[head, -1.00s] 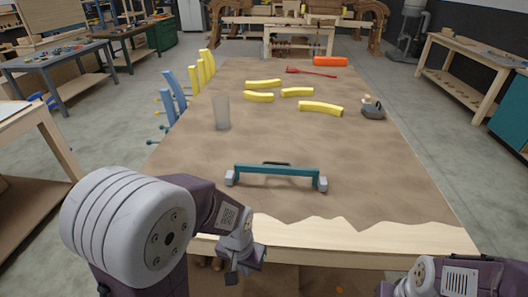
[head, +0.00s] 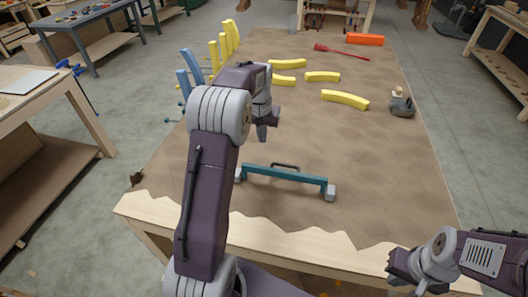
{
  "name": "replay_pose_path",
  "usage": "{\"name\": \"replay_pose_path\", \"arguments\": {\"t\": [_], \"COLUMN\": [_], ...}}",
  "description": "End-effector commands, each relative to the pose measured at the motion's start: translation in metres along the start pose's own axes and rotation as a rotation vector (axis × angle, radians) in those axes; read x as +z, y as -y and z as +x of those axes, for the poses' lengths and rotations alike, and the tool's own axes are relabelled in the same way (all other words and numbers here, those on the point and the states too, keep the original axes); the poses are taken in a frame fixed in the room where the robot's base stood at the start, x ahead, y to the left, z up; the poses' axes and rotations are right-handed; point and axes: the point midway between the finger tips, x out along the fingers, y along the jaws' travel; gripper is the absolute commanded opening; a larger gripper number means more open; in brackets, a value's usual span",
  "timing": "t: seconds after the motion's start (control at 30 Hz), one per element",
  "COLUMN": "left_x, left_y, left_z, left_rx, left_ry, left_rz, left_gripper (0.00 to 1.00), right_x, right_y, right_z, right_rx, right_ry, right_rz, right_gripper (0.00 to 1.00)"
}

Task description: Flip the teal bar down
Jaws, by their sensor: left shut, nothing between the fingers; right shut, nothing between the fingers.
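The teal bar (head: 285,175) spans two small grey end blocks on the brown-covered table, in the front middle of the head view. It looks raised on these blocks. A dark handle (head: 286,165) shows just behind its middle. My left gripper (head: 262,136) is shut and empty. Its fingertips point down, above and beyond the bar's left end, apart from it. My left arm hides the bar's left surroundings. My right gripper (head: 396,274) is shut and empty, low at the right near the table's front edge, away from the bar.
Several yellow curved pieces (head: 345,99) lie farther back on the table (head: 375,170). A grey tool (head: 401,105) stands at the right edge. A red tool (head: 340,51) and an orange piece (head: 365,40) lie at the back. Blue and yellow slats (head: 187,65) line the left edge.

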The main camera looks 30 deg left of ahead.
Motion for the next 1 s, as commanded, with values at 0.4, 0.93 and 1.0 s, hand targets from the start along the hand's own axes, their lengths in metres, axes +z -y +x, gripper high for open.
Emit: {"name": "replay_pose_path", "arguments": {"t": [0.4,0.93,1.0], "left_x": [0.001,0.031,0.035], "left_y": [-0.001,-0.001,-0.001], "left_z": [0.039,0.087,0.087], "left_rx": [0.001,0.001,0.001], "left_ry": [0.003,-0.003,-0.002], "left_rz": [0.001,0.001,0.001], "left_gripper": [0.00,0.00,0.00], "right_x": [-0.001,-0.003,-0.003], "right_y": [0.000,0.000,0.000], "right_z": [-0.003,-0.020,-0.020], "right_rx": [0.000,0.000,0.000], "right_ry": [-0.001,-0.001,-0.001], "right_rz": [0.000,0.000,0.000], "right_gripper": [0.00,0.00,0.00]}}
